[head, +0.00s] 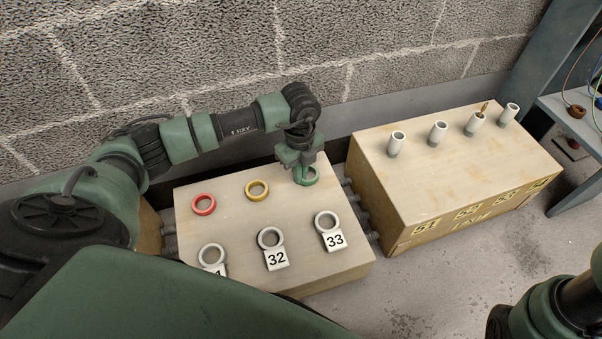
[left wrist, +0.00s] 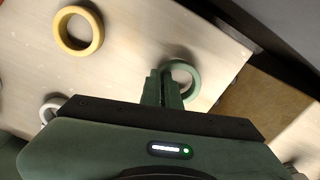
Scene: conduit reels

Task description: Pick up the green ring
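The green ring (head: 308,177) is at the far right corner of the left wooden box (head: 240,225), in line with a red ring and a yellow ring. My left gripper (head: 301,168) points down at it. In the left wrist view the two fingers (left wrist: 163,88) are close together at the near-left wall of the green ring (left wrist: 186,70) and appear shut on it. The fingers hide part of the ring. I cannot see a clear gap between the ring and the box top. My right gripper is not in view; part of my right arm shows at the lower right.
The red ring (head: 204,204) and yellow ring (head: 257,190) lie on the same box. Another wooden box (head: 450,170) to the right bears several white tubes. A block wall is behind.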

